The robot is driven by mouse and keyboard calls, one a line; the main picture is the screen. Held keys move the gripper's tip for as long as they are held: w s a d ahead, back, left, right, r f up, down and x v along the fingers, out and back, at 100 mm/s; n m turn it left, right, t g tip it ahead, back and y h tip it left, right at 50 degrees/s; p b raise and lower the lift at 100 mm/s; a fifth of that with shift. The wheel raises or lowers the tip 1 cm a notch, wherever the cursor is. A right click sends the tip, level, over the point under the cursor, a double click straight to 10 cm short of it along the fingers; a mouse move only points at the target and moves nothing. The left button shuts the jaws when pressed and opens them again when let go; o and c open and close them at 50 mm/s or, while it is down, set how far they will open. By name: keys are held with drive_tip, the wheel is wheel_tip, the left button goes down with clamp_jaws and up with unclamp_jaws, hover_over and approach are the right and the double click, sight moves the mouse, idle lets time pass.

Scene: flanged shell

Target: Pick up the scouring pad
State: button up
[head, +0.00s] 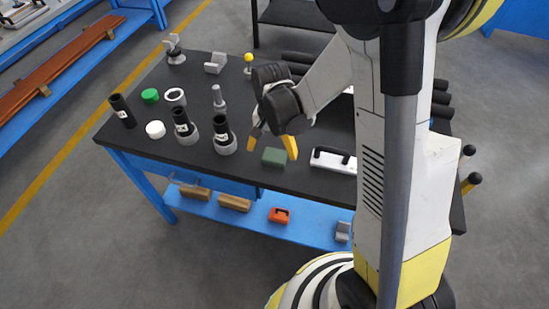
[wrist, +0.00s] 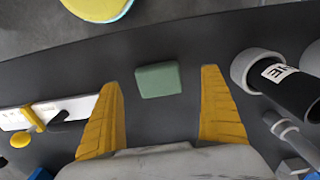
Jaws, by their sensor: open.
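The scouring pad (head: 275,157) is a small green block lying flat on the dark tabletop near its front edge. In the wrist view the pad (wrist: 158,80) lies between the lines of my two yellow fingers, a little beyond their tips, with dark table around it. My gripper (head: 270,147) is open and empty. In the head view its fingers straddle the pad's place in the picture, seemingly above it; the exact height is hard to tell.
A white tool with a black handle (head: 333,159) lies right of the pad. A black cylinder in a grey collar (head: 223,136) stands to its left, with several more cylinders and rings beyond. The front table edge is close. A blue lower shelf (head: 245,222) holds several blocks.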

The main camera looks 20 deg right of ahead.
sight(274, 158)
drive_tip(key=f, duration=0.1)
drive_tip(key=f+b, duration=0.1)
drive_tip(key=f, duration=0.1)
drive_tip(key=f+b, duration=0.1)
drive_tip(key=shift+d+f, duration=0.25)
drive_tip(key=shift+f, duration=0.15)
drive_tip(key=shift+r, duration=0.1)
drive_tip(key=c, duration=1.3)
drive_tip(key=shift+o, duration=0.2)
drive_tip(key=shift+r, duration=0.45)
drive_tip(key=r+p, duration=0.1)
drive_tip(key=r, duration=0.1)
drive_tip(key=r+p, duration=0.1)
drive_tip(key=r, duration=0.1)
drive_tip(key=shift+s+d+p, duration=0.2)
drive_tip(key=shift+d+p, duration=0.1)
drive_tip(key=shift+d, duration=0.05)
drive_tip(key=s+d+r+p, duration=0.3)
drive_tip(key=d+r, duration=0.3)
drive_tip(key=d, duration=0.3)
drive_tip(key=shift+s+d, duration=0.4)
drive_tip(key=shift+s, duration=0.5)
